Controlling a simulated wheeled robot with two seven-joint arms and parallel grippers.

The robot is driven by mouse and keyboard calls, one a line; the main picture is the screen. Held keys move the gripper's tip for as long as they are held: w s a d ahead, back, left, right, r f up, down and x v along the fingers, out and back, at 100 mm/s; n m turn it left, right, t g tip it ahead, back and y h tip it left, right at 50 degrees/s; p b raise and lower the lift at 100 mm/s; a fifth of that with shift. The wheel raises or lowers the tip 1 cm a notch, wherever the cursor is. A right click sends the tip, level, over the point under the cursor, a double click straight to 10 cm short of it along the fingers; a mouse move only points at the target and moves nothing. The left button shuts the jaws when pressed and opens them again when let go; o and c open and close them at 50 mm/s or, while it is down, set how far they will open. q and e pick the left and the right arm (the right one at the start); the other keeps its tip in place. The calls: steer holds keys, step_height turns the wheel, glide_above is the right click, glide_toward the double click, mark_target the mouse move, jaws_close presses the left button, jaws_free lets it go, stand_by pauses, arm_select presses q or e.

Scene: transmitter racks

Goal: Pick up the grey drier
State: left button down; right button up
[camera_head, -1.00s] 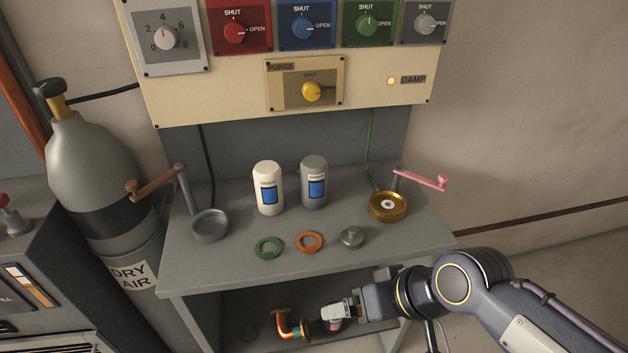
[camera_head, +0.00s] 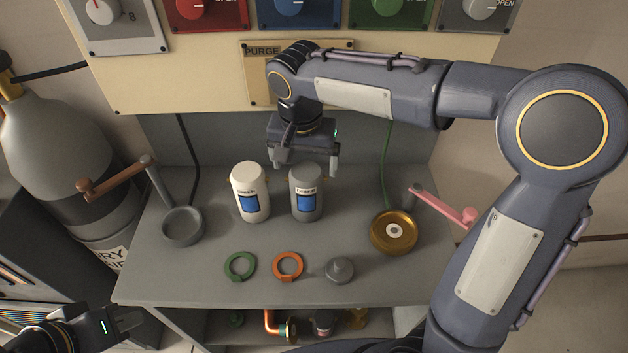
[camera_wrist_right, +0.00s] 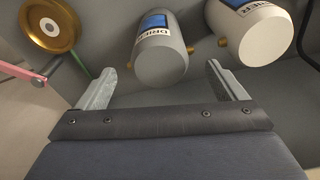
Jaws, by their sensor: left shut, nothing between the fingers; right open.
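The grey drier (camera_head: 307,196), a grey canister with a blue label, stands upright on the bench. My right gripper (camera_head: 307,166) is open and empty above it, its fingers either side of the canister's top in the head view. In the right wrist view the grey drier (camera_wrist_right: 160,58) lies ahead of and between the open fingers (camera_wrist_right: 165,88), with no clear contact. The white drier (camera_head: 250,196) stands close to its left; it also shows in the wrist view (camera_wrist_right: 258,50). My left gripper (camera_head: 130,318) is shut and empty at the lower left.
A green ring (camera_head: 240,266), an orange ring (camera_head: 288,266) and a grey cap (camera_head: 340,270) lie in front. The panel (camera_head: 180,85) rises behind.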

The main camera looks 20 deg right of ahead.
mark_target(307, 192)
steer(key=f, duration=0.4)
steer(key=w+f, duration=0.1)
steer(key=f, duration=0.2)
steer(key=shift+d, duration=0.25)
steer(key=c, duration=1.3)
steer(key=shift+c, duration=0.4)
steer(key=shift+r, duration=0.1)
